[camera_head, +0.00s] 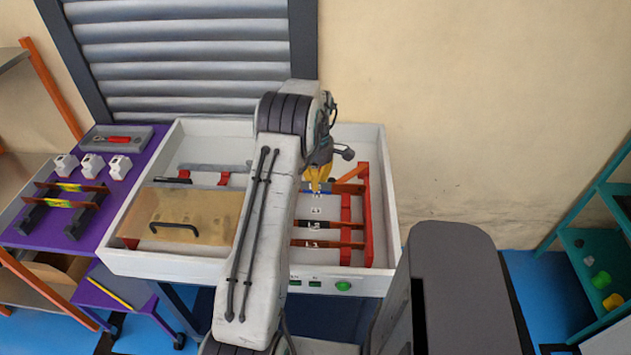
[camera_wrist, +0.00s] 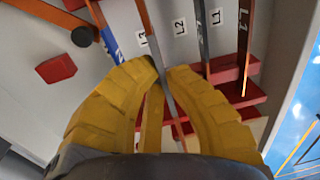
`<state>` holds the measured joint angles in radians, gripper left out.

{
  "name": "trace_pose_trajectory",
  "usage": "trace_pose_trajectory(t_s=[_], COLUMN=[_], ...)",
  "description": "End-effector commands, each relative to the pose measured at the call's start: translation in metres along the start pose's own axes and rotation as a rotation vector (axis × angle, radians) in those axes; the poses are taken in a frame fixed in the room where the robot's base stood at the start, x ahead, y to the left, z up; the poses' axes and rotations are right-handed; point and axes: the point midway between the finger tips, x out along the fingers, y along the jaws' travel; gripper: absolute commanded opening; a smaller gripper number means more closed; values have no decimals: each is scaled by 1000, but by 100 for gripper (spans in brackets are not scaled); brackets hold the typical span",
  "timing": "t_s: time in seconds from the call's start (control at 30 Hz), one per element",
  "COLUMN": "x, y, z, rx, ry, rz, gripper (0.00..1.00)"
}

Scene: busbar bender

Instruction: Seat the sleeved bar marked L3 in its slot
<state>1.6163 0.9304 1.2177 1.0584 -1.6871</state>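In the wrist view, a bar (camera_wrist: 171,108) with a bare copper end and a grey sleeve runs between the two yellow fingers of my gripper (camera_wrist: 162,68). The fingertips are close together and appear closed on its sides. It passes beside the floor label L3 (camera_wrist: 142,38) and over the red slotted supports (camera_wrist: 240,93); I cannot tell whether it rests in the slot. Its own marking is hidden. In the head view, my gripper (camera_head: 318,180) is low inside the white cabinet (camera_head: 180,262), above the slot rows, and the arm hides part of them.
A blue-sleeved bar (camera_wrist: 106,38) is close on the left. On the right are a dark bar (camera_wrist: 203,45) by label L2 and the bar marked L1 (camera_wrist: 244,50). The purple bench (camera_head: 75,225) holds two yellow-green sleeved bars.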

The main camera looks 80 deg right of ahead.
Motion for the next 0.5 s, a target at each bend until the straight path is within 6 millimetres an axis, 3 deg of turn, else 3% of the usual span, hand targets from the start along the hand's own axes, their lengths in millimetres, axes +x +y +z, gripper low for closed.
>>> trace_pose_trajectory(t_s=[0.1,0.5], x=[-2,23], y=[0,2], z=[1,1], rx=[0,0], ry=[1,1], rz=[-6,-7], gripper=[0,0])
